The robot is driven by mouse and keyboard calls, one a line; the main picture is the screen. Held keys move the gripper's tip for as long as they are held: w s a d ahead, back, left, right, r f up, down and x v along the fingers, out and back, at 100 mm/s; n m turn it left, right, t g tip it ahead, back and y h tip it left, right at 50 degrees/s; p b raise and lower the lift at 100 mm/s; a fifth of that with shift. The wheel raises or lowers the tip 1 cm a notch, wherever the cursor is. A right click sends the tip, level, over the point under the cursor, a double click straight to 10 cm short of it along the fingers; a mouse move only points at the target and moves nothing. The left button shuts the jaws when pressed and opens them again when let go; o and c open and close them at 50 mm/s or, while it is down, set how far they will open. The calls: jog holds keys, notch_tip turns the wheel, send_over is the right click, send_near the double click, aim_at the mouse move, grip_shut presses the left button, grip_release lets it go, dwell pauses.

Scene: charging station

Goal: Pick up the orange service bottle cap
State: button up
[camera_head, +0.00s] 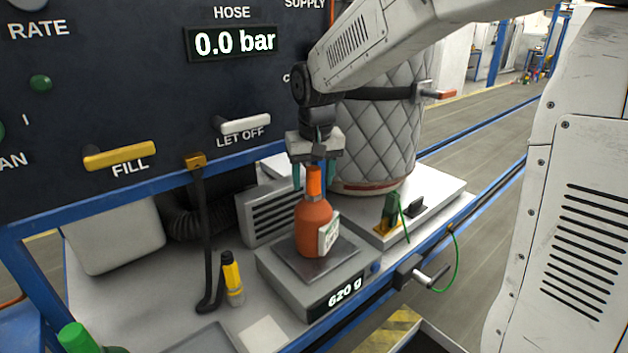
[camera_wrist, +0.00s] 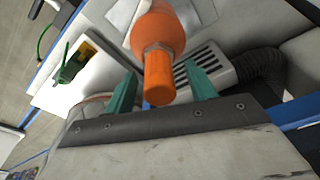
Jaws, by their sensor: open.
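The orange service bottle (camera_head: 315,226) stands upright on a scale (camera_head: 275,278) whose display reads 620 g. Its bright orange cap (camera_head: 314,181) is on top, above a grey collar. My gripper (camera_head: 312,184) is above the bottle with its green fingers reaching down on either side of the cap. In the wrist view the cap (camera_wrist: 158,78) lies between the two open green fingers (camera_wrist: 162,88), with a gap on both sides, nearer the left finger. The bottle body (camera_wrist: 158,32) shows beyond it. A pale label is on the bottle's right side.
A dark panel (camera_head: 120,60) with FILL and LET OFF handles stands behind, left of my arm. A quilted tank (camera_head: 378,140) stands close behind the bottle on the right. A green-capped bottle (camera_head: 78,340) is at front left.

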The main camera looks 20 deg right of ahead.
aim_at(313, 169)
jog(key=c, duration=1.1)
jog(key=shift+o, duration=0.2)
jog(key=shift+r, duration=0.45)
jog(key=r, duration=0.3)
jog(key=shift+s+a, duration=0.15)
jog(key=shift+s, duration=0.25)
jog(key=s+a+r, duration=0.1)
jog(key=s+a, duration=0.1)
jog(key=s, duration=0.5)
jog(key=s+a+r, duration=0.1)
jog(key=s+a, duration=0.1)
jog(key=s, duration=0.5)
jog(key=shift+s+a+r, duration=0.2)
jog(key=shift+a+r, duration=0.05)
jog(key=shift+a, duration=0.05)
